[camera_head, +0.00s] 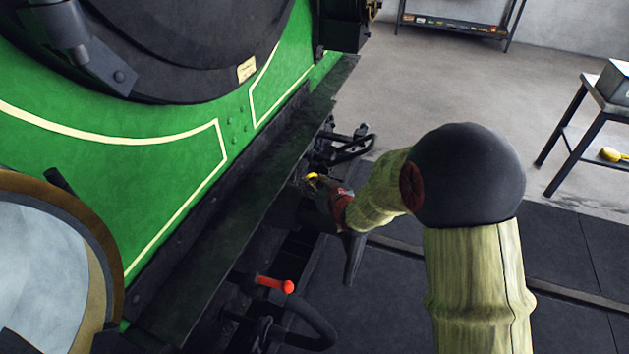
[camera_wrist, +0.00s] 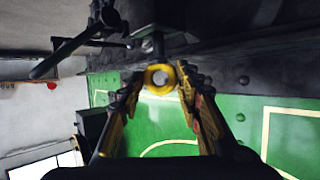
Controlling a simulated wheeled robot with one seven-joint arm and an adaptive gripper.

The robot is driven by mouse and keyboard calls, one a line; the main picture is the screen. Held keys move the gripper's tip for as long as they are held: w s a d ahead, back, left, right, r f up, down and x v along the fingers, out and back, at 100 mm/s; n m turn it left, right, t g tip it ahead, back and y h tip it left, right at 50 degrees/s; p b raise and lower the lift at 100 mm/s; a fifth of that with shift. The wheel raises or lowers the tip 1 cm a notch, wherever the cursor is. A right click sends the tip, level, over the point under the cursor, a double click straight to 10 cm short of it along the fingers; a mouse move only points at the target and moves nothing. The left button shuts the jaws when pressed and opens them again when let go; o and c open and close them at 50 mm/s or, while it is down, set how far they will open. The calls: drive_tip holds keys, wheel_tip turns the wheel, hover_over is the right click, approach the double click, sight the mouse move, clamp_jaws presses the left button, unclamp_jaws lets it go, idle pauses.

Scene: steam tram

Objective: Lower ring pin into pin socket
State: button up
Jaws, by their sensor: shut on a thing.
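The ring pin (camera_wrist: 160,68) shows in the wrist view as a yellow ring with a pale grey centre, between the fingertips of my gripper (camera_wrist: 160,88). My gripper is shut on it. In the head view, a small yellow piece of the ring pin (camera_head: 312,179) shows at the end of my gripper (camera_head: 318,186), beside the dark coupling gear under the tram's front beam. The pin's shank is hidden. I cannot make out the pin socket; the dark metal beyond the ring and my own gripper cover that spot, so I cannot tell whether the pin is in it.
The green tram front (camera_head: 170,165) and its dark beam (camera_head: 240,205) lie close to the left of my arm. A red-ended handle (camera_head: 275,285) and curved hoses (camera_head: 315,335) stick out nearer. A table (camera_head: 585,115) stands right; open floor (camera_head: 450,90) lies behind.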

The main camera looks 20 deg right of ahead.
drive_tip(key=shift+f+b, duration=1.1)
drive_tip(key=shift+f, duration=0.3)
drive_tip(key=o, duration=1.3)
drive_tip(key=shift+c, duration=0.2)
drive_tip(key=shift+o, duration=0.2)
drive_tip(key=s+d+r+m+g+h+p, duration=0.1)
drive_tip(key=s+r+g, duration=0.1)
drive_tip(key=s+r, duration=0.55)
drive_tip(key=s+d+r+g+h+p, duration=0.1)
drive_tip(key=s+r, duration=0.3)
drive_tip(key=s, duration=0.6)
drive_tip(key=s+d+r+m+g+h, duration=0.1)
drive_tip(key=s+r+g, duration=0.1)
drive_tip(key=s+r, duration=0.55)
drive_tip(key=s+a+g+y+p, duration=0.1)
drive_tip(key=s+a+g, duration=0.1)
drive_tip(key=s, duration=1.1)
drive_tip(key=shift+s+a+r+g, duration=0.25)
drive_tip(key=shift+a+g, duration=0.05)
drive_tip(key=shift+a, duration=0.4)
